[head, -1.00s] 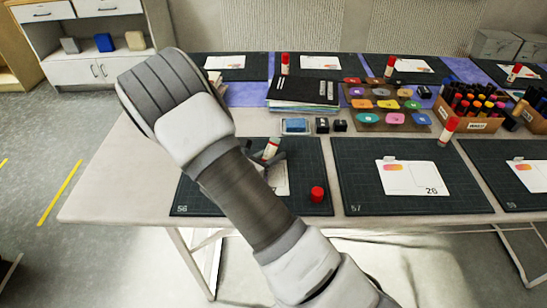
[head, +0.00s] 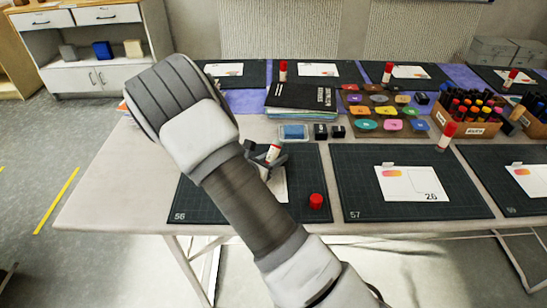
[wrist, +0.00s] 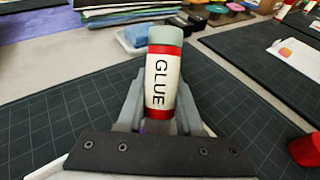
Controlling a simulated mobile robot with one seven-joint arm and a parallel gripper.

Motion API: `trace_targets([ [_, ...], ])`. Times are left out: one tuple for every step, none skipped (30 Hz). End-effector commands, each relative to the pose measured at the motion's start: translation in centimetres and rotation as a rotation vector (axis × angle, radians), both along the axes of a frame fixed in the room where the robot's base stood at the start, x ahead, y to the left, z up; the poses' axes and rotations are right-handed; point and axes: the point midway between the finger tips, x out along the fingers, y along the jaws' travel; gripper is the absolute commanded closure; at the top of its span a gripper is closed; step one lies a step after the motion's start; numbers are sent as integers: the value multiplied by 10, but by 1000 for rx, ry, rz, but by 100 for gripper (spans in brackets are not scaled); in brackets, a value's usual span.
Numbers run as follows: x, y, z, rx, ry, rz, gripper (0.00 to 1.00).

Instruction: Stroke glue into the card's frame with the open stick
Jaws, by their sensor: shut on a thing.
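The glue stick (wrist: 163,80) is white with red bands and the word GLUE. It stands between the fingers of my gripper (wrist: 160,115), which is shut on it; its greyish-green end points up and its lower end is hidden. In the head view my gripper (head: 267,157) and the tilted stick (head: 273,152) are above the mat marked 56. The card (head: 280,184) lies on that mat, mostly hidden behind my arm. Its frame does not show, and I cannot tell whether the stick touches the card. The red cap (head: 316,201) stands on the mat, right of the card.
Mat 57 (head: 360,205) holds another card (head: 412,183) and a capped glue stick (head: 446,137). Behind mat 56 (head: 200,208) are a blue pad (head: 293,132), small black items and a stack of folders (head: 300,103). A marker box (head: 472,125) stands at the right.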

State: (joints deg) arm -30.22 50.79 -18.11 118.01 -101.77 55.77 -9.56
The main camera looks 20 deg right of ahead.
Motion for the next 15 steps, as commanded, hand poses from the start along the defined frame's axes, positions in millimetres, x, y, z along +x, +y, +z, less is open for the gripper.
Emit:
trace_targets([
  [-2,-3,-1,-1,3,-2,100],
  [-3,-4,-1,-1,3,-2,100],
  [-3,-6,-1,0,2,-3,100],
  [-4,-7,-1,0,2,-2,100],
  [-4,-8,-1,0,2,-3,100],
  [-5,-9,-1,0,2,-3,100],
  [-5,-9,-1,1,3,-3,100],
  [-6,-9,-1,1,2,-2,100],
  [-6,-9,-1,0,3,-1,100],
  [-7,-8,-1,0,3,-2,100],
  [-9,-8,-1,0,3,-2,100],
  [-10,-7,0,0,4,-1,100],
  [-12,-7,0,0,3,-1,100],
  [-13,-6,0,0,3,-1,100],
  [-15,-6,0,0,3,-1,100],
])
